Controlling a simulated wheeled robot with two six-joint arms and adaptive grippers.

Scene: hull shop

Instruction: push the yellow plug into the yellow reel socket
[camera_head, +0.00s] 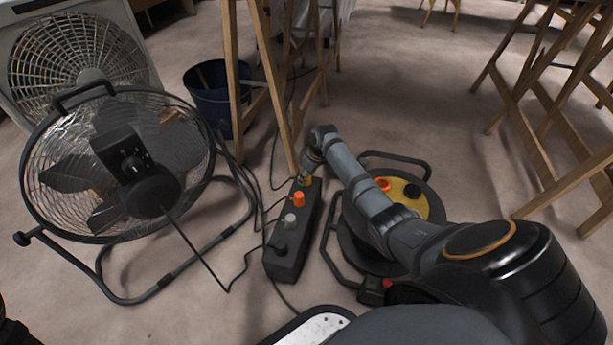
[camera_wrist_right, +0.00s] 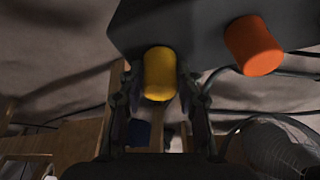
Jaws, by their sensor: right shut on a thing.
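The yellow plug (camera_head: 306,181) is at the far end of a dark power strip (camera_head: 287,262). In the right wrist view the yellow plug (camera_wrist_right: 159,72) sits between the two fingers of my right gripper (camera_wrist_right: 160,92), which is shut on it. The plug lies against the strip there; I cannot tell whether it is seated. In the head view my right gripper (camera_head: 311,168) is mostly hidden by its own wrist. The cable reel (camera_head: 432,203), with a yellow face, stands right of the strip, partly behind my right arm. I cannot make out its yellow socket.
An orange plug (camera_head: 299,199), a grey plug (camera_head: 290,219) and a black plug (camera_head: 280,244) stand along the strip. A fan (camera_head: 95,165) stands left, with cables on the floor. Wooden trestle legs (camera_head: 262,80) rise behind the strip. A blue bucket (camera_head: 208,100) stands behind.

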